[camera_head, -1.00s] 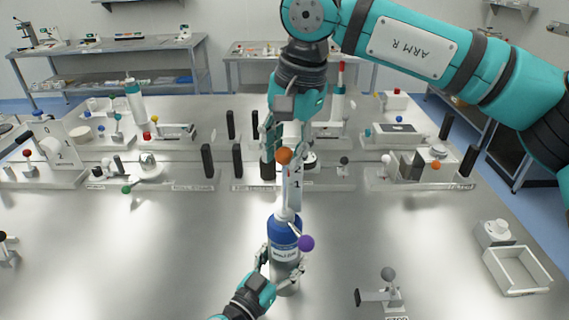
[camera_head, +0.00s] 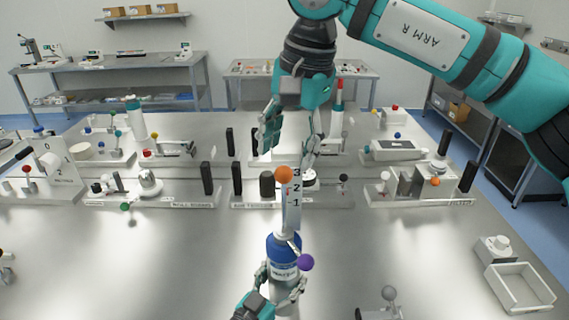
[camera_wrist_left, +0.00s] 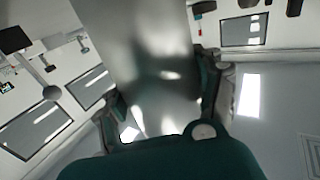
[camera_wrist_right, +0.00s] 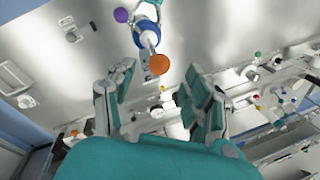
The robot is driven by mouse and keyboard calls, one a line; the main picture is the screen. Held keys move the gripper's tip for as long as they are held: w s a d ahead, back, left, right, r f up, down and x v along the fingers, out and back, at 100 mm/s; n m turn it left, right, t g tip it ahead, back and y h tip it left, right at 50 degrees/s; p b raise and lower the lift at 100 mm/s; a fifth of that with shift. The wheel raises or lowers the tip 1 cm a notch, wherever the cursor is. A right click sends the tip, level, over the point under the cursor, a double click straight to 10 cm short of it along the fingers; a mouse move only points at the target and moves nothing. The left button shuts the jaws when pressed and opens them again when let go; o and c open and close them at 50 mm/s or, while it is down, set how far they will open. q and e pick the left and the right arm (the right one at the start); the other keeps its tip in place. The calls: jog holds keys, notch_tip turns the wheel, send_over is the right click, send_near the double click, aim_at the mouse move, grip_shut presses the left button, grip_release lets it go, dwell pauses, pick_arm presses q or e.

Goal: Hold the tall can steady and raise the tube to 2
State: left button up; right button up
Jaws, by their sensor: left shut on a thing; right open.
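The tall can (camera_head: 284,250), blue on top with a white label and paler below, stands upright in the head view. A thin tube rises from it beside a white scale (camera_head: 293,212) marked 1, 2, 3. The tube's orange ball (camera_head: 284,174) appears near the 3; the exact reading is unclear. A purple ball (camera_head: 306,262) sits at the can's side. My left gripper (camera_head: 284,282) is shut on the can's body, whose grey side (camera_wrist_left: 155,60) fills the left wrist view. My right gripper (camera_head: 290,142) is open and empty above the orange ball, which also shows in the right wrist view (camera_wrist_right: 158,64).
Several stations with black posts stand in rows behind the can. A white tray (camera_head: 518,288) lies at the right, and a grey-ball lever (camera_head: 388,294) is at the front right. The metal bench (camera_head: 150,260) is bare left of the can.

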pick_arm(q)
jog(key=shift+s+f, duration=0.2)
jog(key=shift+f, duration=0.5)
pick_arm(e)
notch_tip(320, 180, up, 7)
jog(key=s+d, duration=0.1)
pick_arm(q)
jog(key=shift+w+r+p, duration=0.1)
jog(key=shift+r+p, duration=0.25)
pick_arm(e)
jog(key=shift+w+d+r, duration=0.1)
jog(key=shift+w+r, duration=0.05)
jog(key=shift+r, duration=0.15)
pick_arm(q)
jog(key=o, duration=1.8)
jog(key=shift+w+r, duration=0.1)
jog(key=shift+r, duration=0.2)
jog(key=v, duration=1.2)
jog(key=shift+r, duration=0.1)
